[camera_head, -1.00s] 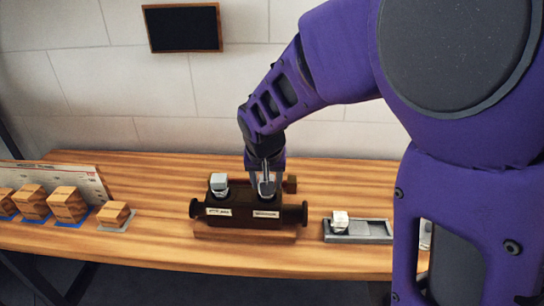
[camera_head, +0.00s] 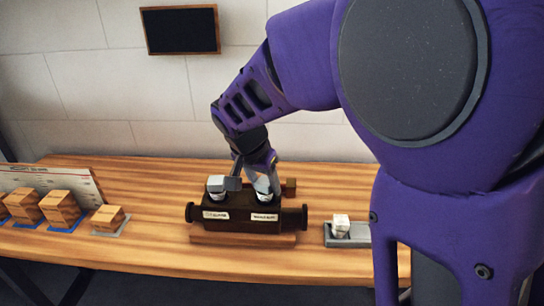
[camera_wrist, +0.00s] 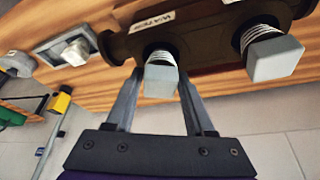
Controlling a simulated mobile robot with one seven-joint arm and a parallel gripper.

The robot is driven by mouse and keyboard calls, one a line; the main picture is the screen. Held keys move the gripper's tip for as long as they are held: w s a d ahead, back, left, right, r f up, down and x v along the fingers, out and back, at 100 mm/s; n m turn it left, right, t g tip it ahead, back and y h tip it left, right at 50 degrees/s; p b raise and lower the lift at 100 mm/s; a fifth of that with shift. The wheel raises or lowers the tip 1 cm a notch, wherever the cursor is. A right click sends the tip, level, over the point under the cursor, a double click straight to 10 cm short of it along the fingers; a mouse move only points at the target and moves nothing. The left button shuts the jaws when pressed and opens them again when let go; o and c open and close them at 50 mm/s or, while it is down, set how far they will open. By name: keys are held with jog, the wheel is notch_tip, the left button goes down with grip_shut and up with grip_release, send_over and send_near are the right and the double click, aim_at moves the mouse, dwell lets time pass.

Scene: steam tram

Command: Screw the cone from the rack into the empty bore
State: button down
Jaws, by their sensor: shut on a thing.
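A dark two-bore body (camera_head: 240,221) stands on a wooden base on the bench. A cone (camera_head: 263,186) with a pale square head stands at its right-hand bore. My gripper (camera_head: 262,176) is shut on this cone; in the wrist view the square head (camera_wrist: 160,78) sits between the fingers, with white ribbed neck showing behind it. A second cone (camera_head: 216,188) stands in the left-hand bore, also with ribbed neck showing in the wrist view (camera_wrist: 268,55). The grey rack (camera_head: 357,235) lies to the right and holds another cone (camera_head: 340,224). The bores' insides are hidden.
Several wooden blocks (camera_head: 60,207) stand at the left of the bench before a printed board (camera_head: 45,178). A dark panel (camera_head: 180,30) hangs on the wall. The bench is clear between the blocks and the body.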

jog(key=shift+m, duration=0.6)
jog(key=shift+c, duration=0.9)
grip_release()
jog(key=shift+o, duration=0.9)
jog(key=shift+r, duration=0.1)
jog(key=shift+r+p, duration=0.75)
jog(key=shift+r, duration=0.35)
jog(key=shift+r, duration=0.1)
